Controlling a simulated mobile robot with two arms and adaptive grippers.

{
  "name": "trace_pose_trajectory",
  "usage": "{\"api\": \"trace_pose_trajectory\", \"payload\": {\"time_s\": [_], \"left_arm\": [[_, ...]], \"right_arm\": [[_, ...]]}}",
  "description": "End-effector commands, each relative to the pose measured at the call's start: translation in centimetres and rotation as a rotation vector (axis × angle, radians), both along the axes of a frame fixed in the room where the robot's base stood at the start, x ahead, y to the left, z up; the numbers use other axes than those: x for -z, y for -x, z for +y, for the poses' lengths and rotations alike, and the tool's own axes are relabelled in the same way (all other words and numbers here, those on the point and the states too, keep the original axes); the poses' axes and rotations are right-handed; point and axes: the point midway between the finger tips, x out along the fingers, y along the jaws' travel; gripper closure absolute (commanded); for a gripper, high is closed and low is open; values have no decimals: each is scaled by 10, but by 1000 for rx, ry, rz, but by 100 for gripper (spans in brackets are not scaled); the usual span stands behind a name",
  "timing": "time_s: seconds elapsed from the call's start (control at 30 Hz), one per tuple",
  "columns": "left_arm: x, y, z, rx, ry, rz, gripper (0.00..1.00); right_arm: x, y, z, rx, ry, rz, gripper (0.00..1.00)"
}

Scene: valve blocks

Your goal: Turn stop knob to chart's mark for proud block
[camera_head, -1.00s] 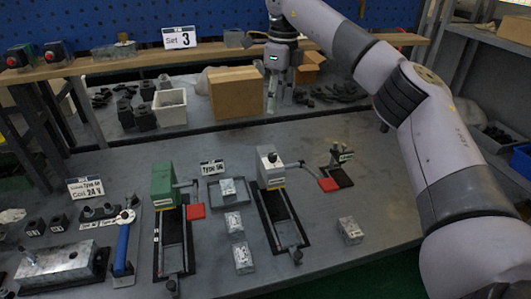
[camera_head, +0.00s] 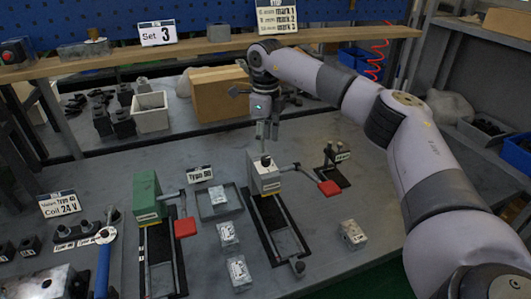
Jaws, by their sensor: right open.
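My right gripper (camera_head: 267,146) points down at the white vise-like fixture (camera_head: 265,181), with its open fingertips close around or just above the small dark knob (camera_head: 266,160) on top; contact cannot be told. The chart (camera_head: 277,18) stands on the back shelf, with rows reading mark 1, mark 2 and mark 3; its left column is too small to read. Metal blocks lie on the bench: one in a shallow tray (camera_head: 204,213), two in front of it (camera_head: 228,236) (camera_head: 239,271), and one at the right (camera_head: 353,234). Which block is proud cannot be told. My left gripper is out of view.
A green fixture (camera_head: 146,196) with a red-ended lever (camera_head: 185,227) stands left of the white one. Another red lever end (camera_head: 329,188) juts out right of the white fixture. A small black stand (camera_head: 331,172) is beyond it. The right front bench is mostly clear.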

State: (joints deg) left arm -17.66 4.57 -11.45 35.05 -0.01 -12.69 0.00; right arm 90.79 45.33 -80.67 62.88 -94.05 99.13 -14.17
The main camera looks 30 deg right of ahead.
Motion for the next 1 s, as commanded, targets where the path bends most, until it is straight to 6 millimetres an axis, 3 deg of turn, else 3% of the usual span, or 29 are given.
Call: {"api": "trace_pose_trajectory", "payload": {"time_s": [0.2, 0.33, 0.73, 1.0], "left_arm": [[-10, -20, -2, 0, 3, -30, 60], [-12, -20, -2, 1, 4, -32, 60], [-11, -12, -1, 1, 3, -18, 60], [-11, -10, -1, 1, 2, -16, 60]], "right_arm": [[39, 1, 0, 0, 0, 2, 55], [52, 0, 0, 0, -1, 1, 55], [60, 0, 0, 0, -1, -2, 56], [59, 0, 0, 0, -1, -2, 74]]}}
